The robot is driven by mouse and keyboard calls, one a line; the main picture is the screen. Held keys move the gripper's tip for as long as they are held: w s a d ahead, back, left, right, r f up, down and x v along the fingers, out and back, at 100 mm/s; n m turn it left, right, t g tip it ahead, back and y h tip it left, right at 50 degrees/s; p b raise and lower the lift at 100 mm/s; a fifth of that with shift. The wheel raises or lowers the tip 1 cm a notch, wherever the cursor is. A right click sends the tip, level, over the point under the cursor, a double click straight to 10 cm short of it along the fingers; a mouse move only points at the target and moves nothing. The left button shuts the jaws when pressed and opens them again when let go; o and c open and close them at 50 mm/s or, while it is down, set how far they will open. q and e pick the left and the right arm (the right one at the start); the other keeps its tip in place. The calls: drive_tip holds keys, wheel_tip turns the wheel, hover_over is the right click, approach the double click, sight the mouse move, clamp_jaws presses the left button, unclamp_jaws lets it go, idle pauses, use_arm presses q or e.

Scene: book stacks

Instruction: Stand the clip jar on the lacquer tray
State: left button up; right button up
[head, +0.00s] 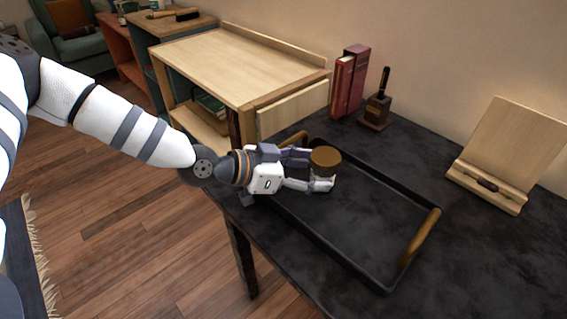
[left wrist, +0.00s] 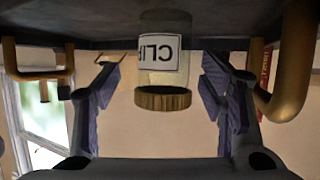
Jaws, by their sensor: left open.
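The clip jar (head: 324,160) is a small clear jar with a brown lid. It looks upright on the black lacquer tray (head: 345,228), near its far left end; its base is partly hidden by a finger in the head view. The left wrist view is upside down and shows the jar (left wrist: 163,62) with its "CLI" label, its base against the dark tray floor. My left gripper (head: 309,170) is open, its fingers on either side of the jar. In the left wrist view there is a gap between the jar and each finger (left wrist: 163,88). My right gripper is not in view.
The tray has a raised rim and brown handles, one (head: 421,237) at the near right. Red books (head: 350,80), a pen stand (head: 375,112) and a wooden book stand (head: 510,150) stand behind. A wooden cabinet (head: 240,65) is at the left. The tray's right part is empty.

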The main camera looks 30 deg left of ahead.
use_arm(q)
drive_tip(key=p+v, duration=0.1)
drive_tip(key=v, duration=0.7)
drive_tip(key=shift+r, duration=0.5)
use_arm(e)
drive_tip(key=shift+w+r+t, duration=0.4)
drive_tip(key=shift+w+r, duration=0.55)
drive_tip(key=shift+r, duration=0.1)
use_arm(q)
drive_tip(key=shift+s+a, duration=0.1)
drive_tip(key=shift+a, duration=0.05)
